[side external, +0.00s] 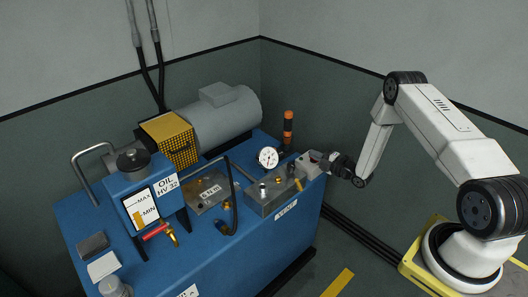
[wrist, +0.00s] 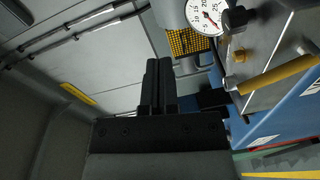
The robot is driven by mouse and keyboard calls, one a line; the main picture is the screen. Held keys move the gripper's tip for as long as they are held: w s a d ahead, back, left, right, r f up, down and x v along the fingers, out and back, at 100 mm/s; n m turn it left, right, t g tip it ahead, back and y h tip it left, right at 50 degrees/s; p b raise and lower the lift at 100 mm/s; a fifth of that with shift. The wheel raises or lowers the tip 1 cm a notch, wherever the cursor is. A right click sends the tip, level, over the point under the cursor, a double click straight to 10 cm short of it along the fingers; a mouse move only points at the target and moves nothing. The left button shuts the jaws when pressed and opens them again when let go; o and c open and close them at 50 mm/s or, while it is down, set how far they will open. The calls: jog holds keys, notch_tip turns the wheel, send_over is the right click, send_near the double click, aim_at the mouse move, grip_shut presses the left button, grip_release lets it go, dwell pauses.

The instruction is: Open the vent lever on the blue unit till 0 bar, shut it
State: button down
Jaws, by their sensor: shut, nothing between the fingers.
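The blue unit (side external: 265,235) carries a metal valve block (side external: 270,200) with a small label (side external: 287,211) on its front that seems to read VENT. A yellow lever (side external: 298,184) sits at the block's right end; it also shows in the wrist view (wrist: 280,75), apart from my fingers. A round white gauge (side external: 267,157) stands behind the block and shows partly in the wrist view (wrist: 204,14); its reading is not clear. My gripper (wrist: 158,65) is shut and empty.
An orange-and-black post (side external: 288,130) rises behind the gauge. A black hose (side external: 235,190) arches left of the block. The oil tank (side external: 135,190) and motor (side external: 225,115) stand farther left and back.

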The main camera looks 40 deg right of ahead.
aim_at(298, 184)
jog(key=s+d+f+n+g+y, duration=0.1)
jog(key=s+n+g+y, duration=0.15)
jog(key=s+n, duration=0.35)
jog(key=s+d+n+g+y, duration=0.2)
jog(key=s+n+y, duration=0.25)
jog(key=s, duration=0.25)
jog(key=shift+n, duration=0.55)
jog(key=shift+a+f, duration=0.2)
jog(key=shift+f, duration=2.5)
jog(key=shift+w, duration=0.1)
jog(key=x, duration=1.4)
jog(key=shift+d, duration=0.15)
